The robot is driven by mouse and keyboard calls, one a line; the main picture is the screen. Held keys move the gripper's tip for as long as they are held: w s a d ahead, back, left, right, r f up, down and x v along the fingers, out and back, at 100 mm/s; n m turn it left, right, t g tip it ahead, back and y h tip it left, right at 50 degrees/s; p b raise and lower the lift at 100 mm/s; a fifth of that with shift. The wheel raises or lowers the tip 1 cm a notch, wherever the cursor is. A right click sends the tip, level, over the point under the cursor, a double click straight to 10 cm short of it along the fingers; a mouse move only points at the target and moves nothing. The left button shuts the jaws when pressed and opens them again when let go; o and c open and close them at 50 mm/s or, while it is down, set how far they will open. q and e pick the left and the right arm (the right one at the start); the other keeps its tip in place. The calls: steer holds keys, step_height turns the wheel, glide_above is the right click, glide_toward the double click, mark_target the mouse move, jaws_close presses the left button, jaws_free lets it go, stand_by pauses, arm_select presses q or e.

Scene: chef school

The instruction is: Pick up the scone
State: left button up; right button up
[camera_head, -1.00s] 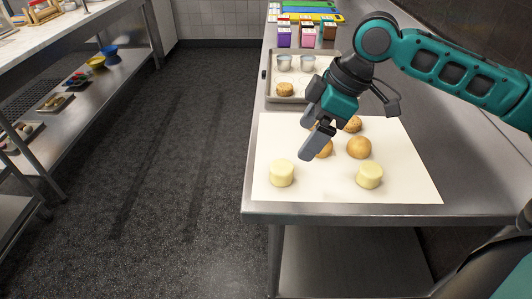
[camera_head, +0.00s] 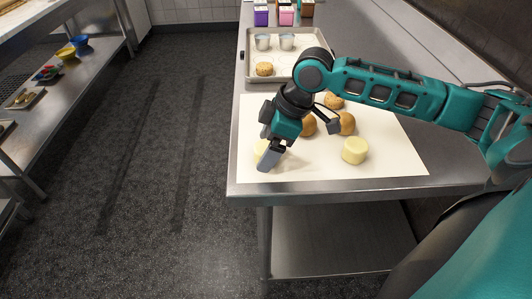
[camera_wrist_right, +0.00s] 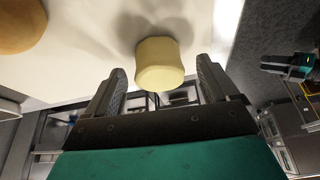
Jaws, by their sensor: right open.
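Two pale yellow, round, flat-topped pieces, which look like the scones, lie on a white sheet. The left scone (camera_head: 261,147) is partly covered by my right gripper (camera_head: 266,146) in the head view; the other scone (camera_head: 355,150) lies to its right. In the right wrist view, the right gripper (camera_wrist_right: 160,72) is open, with the left scone (camera_wrist_right: 160,62) in line with the gap between its fingers. I see no clear contact. A small dark and teal part (camera_wrist_right: 287,65) at the right of the wrist view may be my left gripper; its jaws are unclear.
The white sheet (camera_head: 330,172) lies on a steel table. Smooth brown buns (camera_head: 346,123) and a rough-topped one (camera_head: 334,101) lie behind the scones. A tray (camera_head: 288,72) with two metal cups stands farther back. Dark floor is open to the left.

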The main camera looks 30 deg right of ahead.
steer(key=shift+w+a+f, duration=0.1)
steer(key=shift+a+f, duration=0.1)
steer(key=shift+f, duration=0.3)
steer(key=c, duration=1.1)
steer(key=shift+r, duration=0.2)
